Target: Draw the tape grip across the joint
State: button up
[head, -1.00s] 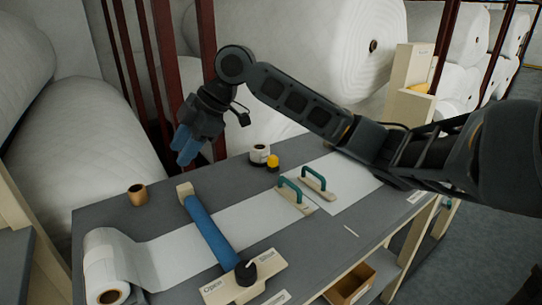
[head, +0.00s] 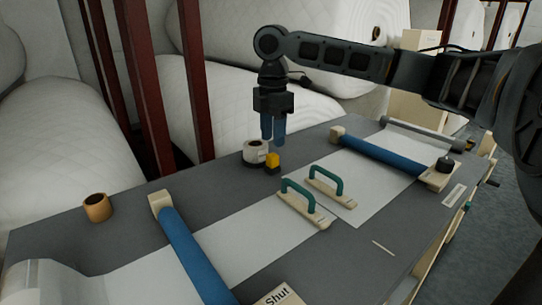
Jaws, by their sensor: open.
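In the head view, the yellow tape grip (head: 272,161) sits beside a white tape roll (head: 254,152) at the back of the table. My gripper (head: 272,142) points straight down with its blue fingers just above or behind the yellow grip; I cannot tell whether they touch it. It is open and empty. The joint lies between the left white sheet (head: 235,245) and the right white sheet (head: 375,195). Two beige boards with green handles, the left board (head: 303,212) and the right board (head: 338,197), lie on the sheets along the joint.
A left blue bar (head: 195,255) and a right blue bar (head: 380,157) cross the sheets. A beige plate marked "Shut" (head: 279,295) is at the front. A brown core (head: 97,207) stands at left. Bare grey table (head: 385,238) lies in front of the boards.

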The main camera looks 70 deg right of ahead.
aim_at(272, 155)
jog(key=shift+f, duration=3.05)
grip_shut()
